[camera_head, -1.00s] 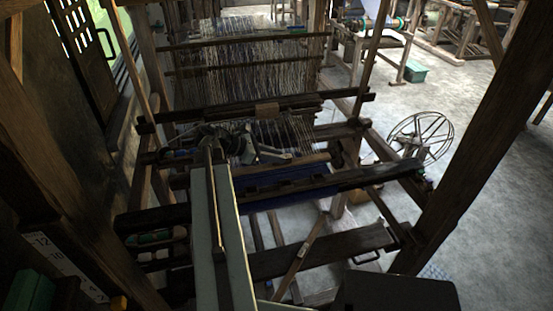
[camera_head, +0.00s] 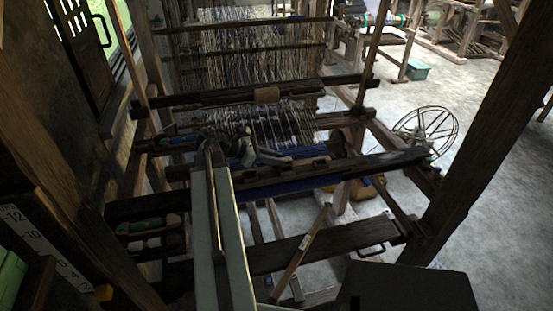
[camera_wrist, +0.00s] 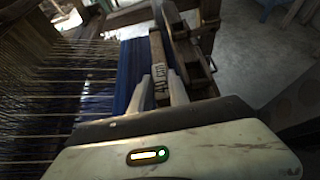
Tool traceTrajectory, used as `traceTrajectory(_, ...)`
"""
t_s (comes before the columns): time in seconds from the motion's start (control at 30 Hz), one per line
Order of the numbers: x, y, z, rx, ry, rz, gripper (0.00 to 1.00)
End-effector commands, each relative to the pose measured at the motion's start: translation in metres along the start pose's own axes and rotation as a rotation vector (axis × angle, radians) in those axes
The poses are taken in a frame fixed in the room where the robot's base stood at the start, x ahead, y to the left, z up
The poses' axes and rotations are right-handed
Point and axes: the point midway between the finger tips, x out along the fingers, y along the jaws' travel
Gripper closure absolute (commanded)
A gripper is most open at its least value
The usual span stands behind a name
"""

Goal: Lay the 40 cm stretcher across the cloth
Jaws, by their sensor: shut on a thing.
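My gripper (camera_wrist: 160,88) is shut on the wooden stretcher (camera_wrist: 157,52), a narrow bar with dark lettering. In the wrist view, it runs away from me between the two fingers. The blue cloth (camera_wrist: 130,68) shows just left of it; I cannot tell whether the stretcher touches the cloth. In the head view, my gripper (camera_head: 246,152) is over the loom, by the pale warp threads. A strip of blue cloth (camera_head: 308,152) lies to its right. I cannot make out the stretcher there, and my arm hides part of the cloth.
Pale warp threads (camera_head: 265,125) run back through the loom. A dark front beam (camera_head: 345,169) crosses below the gripper, and thick posts (camera_head: 470,130) flank the frame. A spoked wheel (camera_head: 425,131) stands right on open floor. Threads (camera_wrist: 70,95) also fill the wrist view's left.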

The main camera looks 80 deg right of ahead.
Motion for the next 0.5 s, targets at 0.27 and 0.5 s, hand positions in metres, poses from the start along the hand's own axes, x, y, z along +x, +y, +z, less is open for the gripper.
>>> traceTrajectory(0.27,0.0019,-0.0001,-0.0026,0.0,-0.001,-0.001,1.0)
traceTrajectory(0.5,0.0027,-0.0002,-0.0036,0.001,0.0,-0.001,0.53)
